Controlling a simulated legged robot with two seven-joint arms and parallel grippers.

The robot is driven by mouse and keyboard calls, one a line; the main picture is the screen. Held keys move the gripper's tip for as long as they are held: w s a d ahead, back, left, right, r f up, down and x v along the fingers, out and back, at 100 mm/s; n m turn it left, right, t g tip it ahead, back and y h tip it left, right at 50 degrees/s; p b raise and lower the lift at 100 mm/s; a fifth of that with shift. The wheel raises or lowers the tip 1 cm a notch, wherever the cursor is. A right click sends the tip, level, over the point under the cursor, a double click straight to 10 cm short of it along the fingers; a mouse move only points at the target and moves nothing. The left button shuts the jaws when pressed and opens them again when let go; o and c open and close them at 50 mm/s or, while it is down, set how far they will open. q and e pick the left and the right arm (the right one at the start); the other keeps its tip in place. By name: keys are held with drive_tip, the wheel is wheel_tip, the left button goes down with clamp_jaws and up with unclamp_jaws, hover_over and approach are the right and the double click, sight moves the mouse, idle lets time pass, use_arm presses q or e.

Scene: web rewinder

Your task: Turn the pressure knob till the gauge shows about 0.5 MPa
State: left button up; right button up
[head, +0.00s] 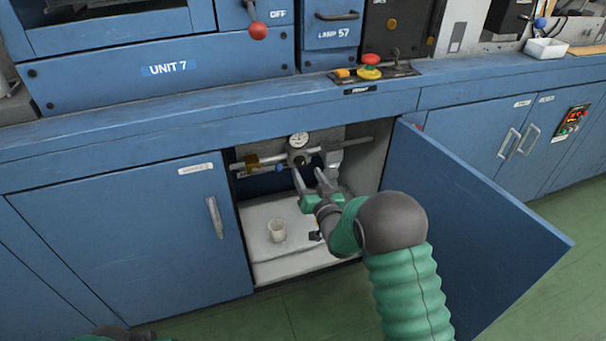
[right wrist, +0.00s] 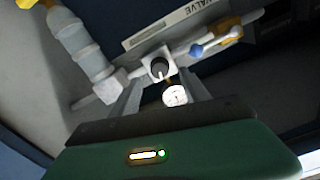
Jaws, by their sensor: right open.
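The round white pressure gauge (head: 299,140) sits on the pipework inside the open cabinet. It also shows in the right wrist view (right wrist: 175,95); its reading is too small to tell. The dark round pressure knob (right wrist: 159,68) sits on a pale square block beside the gauge, with a light mark on its face. In the head view my gripper and the shadow make the knob hard to pick out. My right gripper (head: 310,179) is open and reaches into the cabinet just below the gauge. In the right wrist view its fingers point toward the knob; contact cannot be told.
The open blue door (head: 480,220) stands to the right of my arm. A horizontal pipe (head: 345,143) carries a yellow fitting (head: 250,162) and a blue handle (right wrist: 196,51). A cylindrical unit (right wrist: 82,40) is near the knob.

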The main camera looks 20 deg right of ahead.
sight(302, 165)
drive_tip(key=w+b, duration=0.1)
drive_tip(key=w, duration=0.3)
drive_tip(key=shift+w+f, duration=0.1)
drive_tip(key=shift+w, duration=0.3)
use_arm(q)
drive_tip(key=shift+s+x, duration=0.25)
drive_tip(key=shift+x, duration=0.75)
drive_tip(key=shift+f, duration=0.1)
use_arm(e)
drive_tip(key=shift+c, duration=0.4)
clamp_jaws()
drive_tip(key=shift+a+r+n+p, duration=0.1)
drive_tip(key=shift+r+n+p, duration=0.2)
drive_tip(key=shift+n+p, duration=0.1)
drive_tip(key=shift+f+n, duration=0.1)
drive_tip(key=shift+n, duration=0.3)
use_arm(q)
drive_tip(key=shift+r, duration=0.65)
use_arm(e)
drive_tip(key=shift+f, duration=0.1)
